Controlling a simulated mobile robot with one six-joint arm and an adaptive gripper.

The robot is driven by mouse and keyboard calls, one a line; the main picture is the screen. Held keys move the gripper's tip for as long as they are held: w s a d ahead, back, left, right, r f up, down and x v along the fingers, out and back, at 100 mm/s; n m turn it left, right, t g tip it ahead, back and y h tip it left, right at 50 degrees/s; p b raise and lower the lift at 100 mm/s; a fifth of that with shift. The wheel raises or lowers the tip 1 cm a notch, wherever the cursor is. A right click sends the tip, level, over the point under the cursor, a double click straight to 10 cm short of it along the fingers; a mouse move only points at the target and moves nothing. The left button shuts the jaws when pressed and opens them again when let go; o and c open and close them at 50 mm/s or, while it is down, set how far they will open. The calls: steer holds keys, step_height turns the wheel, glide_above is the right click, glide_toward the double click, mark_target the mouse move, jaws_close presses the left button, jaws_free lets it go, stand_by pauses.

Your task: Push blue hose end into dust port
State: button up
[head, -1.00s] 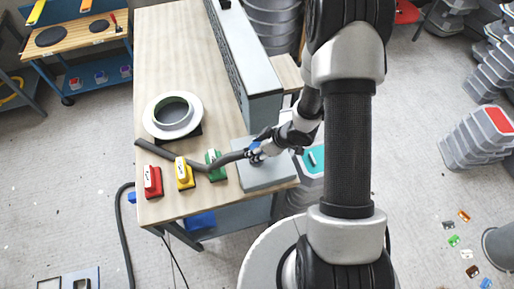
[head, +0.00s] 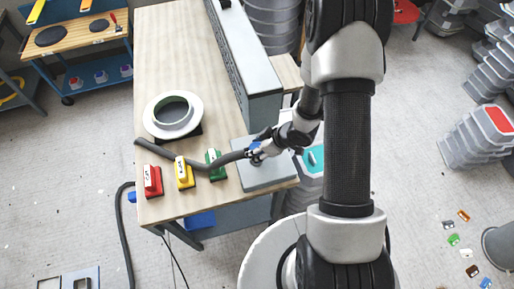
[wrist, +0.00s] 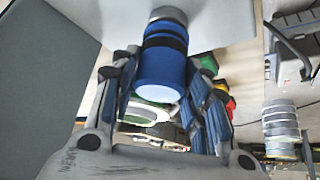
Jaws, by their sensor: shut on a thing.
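My gripper (wrist: 165,90) is shut on the blue hose end (wrist: 163,68), a blue cuff with black bands; a finger lies on each side of it. In the head view my gripper (head: 254,151) is low over the grey block (head: 265,178) at the table's front right corner. In the wrist view a grey ring (wrist: 168,13), seemingly the dust port, meets the banded end of the cuff against a pale surface. I cannot tell how deep the cuff sits in it. The dark grey hose (head: 190,163) lies across the table to my gripper.
Red (head: 153,181), yellow (head: 184,173) and green (head: 215,165) blocks stand along the table's front, close to the hose. A white ring-shaped mould (head: 173,115) lies behind them. A long grey box (head: 262,100) stands behind my gripper. The table's left rear is clear.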

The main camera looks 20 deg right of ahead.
steer(key=shift+f+b, duration=0.3)
steer(key=shift+f, duration=0.15)
steer(key=o, duration=1.1)
steer(key=shift+r, duration=0.1)
steer(key=v, duration=1.1)
steer(key=shift+s+d+r, duration=0.2)
steer(key=shift+r, duration=0.1)
